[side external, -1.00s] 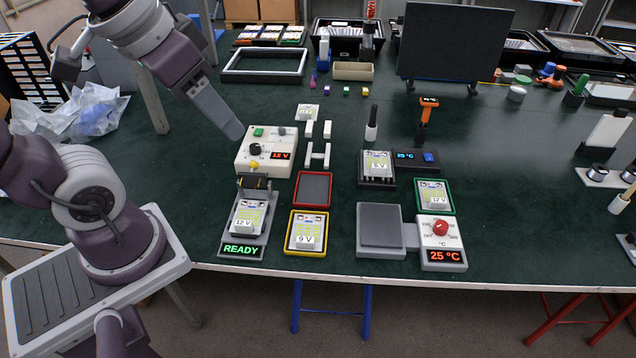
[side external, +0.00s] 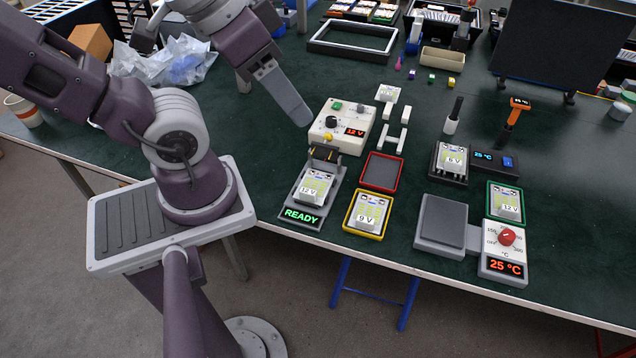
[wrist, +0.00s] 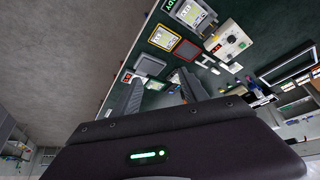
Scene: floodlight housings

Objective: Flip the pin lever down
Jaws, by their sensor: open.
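The test fixture (side external: 335,183) with the green READY display (side external: 301,216) stands near the table's front edge and holds a board marked 12 V (side external: 314,187). At its back end a dark pin lever (side external: 325,154) with gold pins appears raised. The fixture also shows at the top of the wrist view (wrist: 190,14), where its lever is hard to make out. My gripper (side external: 303,121) is above the table, left of the power box and behind the fixture, apart from both. In the wrist view my gripper (wrist: 160,78) is open, with nothing between its fingers.
The power box (side external: 342,122), reading 12 V, stands just behind the fixture. Right of the fixture are a red tray (side external: 382,172), a yellow tray (side external: 352,228) with a 9 V board, and a hotplate (side external: 441,222) with a red knob. Free table lies left of the fixture.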

